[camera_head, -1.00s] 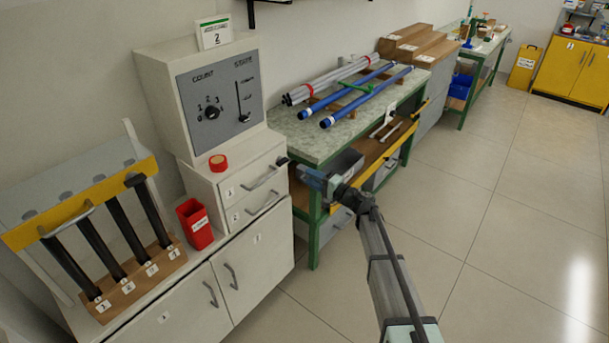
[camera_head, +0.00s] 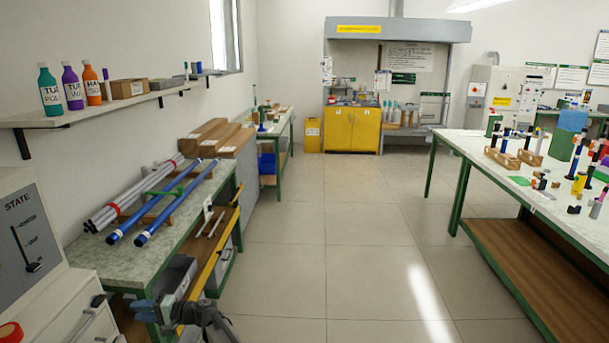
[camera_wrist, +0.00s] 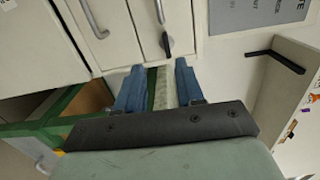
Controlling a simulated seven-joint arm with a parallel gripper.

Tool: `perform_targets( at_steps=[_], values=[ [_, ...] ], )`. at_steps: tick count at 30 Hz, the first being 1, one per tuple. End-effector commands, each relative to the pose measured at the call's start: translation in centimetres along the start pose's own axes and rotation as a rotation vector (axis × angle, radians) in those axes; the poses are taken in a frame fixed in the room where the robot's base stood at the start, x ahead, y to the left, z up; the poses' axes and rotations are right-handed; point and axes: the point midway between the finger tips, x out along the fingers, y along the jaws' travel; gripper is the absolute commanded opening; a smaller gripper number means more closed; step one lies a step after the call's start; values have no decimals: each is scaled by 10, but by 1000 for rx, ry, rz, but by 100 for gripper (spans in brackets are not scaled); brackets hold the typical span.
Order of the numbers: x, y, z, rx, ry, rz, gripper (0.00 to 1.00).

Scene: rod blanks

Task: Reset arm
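My gripper (camera_head: 152,308) is at the bottom of the head view, in front of the near end of the green-framed bench. In the wrist view, the two blue fingers of my gripper (camera_wrist: 157,75) stand apart with nothing held between them. The bench top's edge shows through the gap, and the white drawer cabinet (camera_wrist: 120,35) lies beyond the fingertips. Whether the fingers touch anything cannot be told. My forearm is mostly out of the head view.
The bench top (camera_head: 90,257) bears blue rods (camera_head: 175,212) and grey rods (camera_head: 130,196). A grey bin (camera_head: 178,275) sits on its lower shelf. A control box (camera_head: 25,235) stands at left. A white table (camera_head: 480,145) with small parts is at right. The middle floor is clear.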

Motion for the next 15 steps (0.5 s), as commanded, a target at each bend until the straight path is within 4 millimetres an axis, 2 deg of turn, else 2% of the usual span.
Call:
perform_targets(
  at_steps=[5, 8, 11, 14, 15],
  values=[
    [-5, 23, 18, -41, -70, 120, 37],
    [-15, 42, 33, -79, -116, 221, 37],
    [-33, 64, 53, -128, -167, 347, 37],
    [-60, 94, 76, -173, -217, 493, 37],
    [-73, 110, 86, -187, -238, 554, 37]
  ],
)
